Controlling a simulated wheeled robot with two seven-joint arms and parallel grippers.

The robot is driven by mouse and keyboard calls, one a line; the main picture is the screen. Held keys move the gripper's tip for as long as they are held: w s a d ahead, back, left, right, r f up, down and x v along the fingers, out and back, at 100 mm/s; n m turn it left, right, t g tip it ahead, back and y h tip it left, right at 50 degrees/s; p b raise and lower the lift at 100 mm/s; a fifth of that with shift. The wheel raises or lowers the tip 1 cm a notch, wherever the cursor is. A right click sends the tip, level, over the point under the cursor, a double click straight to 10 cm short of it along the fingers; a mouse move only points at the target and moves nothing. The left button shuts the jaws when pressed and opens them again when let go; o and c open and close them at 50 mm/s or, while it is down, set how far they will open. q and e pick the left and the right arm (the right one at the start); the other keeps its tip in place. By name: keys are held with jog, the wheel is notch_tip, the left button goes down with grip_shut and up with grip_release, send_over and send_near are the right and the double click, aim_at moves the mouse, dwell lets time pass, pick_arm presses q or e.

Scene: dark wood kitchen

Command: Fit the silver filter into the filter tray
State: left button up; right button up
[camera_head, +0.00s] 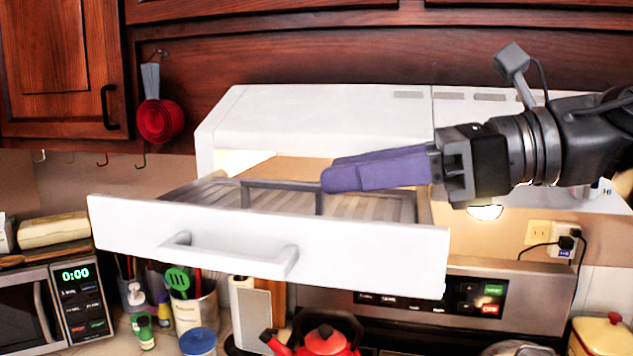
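The white filter tray (330,248) is pulled out from the hood, with a bar handle on its front. The silver filter (365,207), a grey slatted panel with a darker frame, lies within the tray opening behind the front wall. Its near edge is hidden by that wall, so I cannot tell how fully it is seated. My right gripper (332,176), with purple fingers, comes in from the right and points left above the filter. No object shows in it. Its fingers overlap in this view, hiding any gap. My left gripper is not in view.
The white range hood (320,118) stands behind the tray. Dark wood cabinets (60,60) flank it at the left. Below are a microwave (55,300), a utensil pot (195,312) and a red kettle (325,340). The air in front of the tray looks clear.

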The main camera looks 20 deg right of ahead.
jog(key=p+v, duration=0.1)
jog(key=v, duration=0.4)
jog(key=shift+s+r, duration=0.2)
jog(key=shift+s+d+p, duration=0.25)
jog(key=shift+d+p, duration=0.15)
jog(key=shift+d, duration=0.05)
jog(key=shift+d+f, duration=0.1)
jog(key=shift+d, duration=0.2)
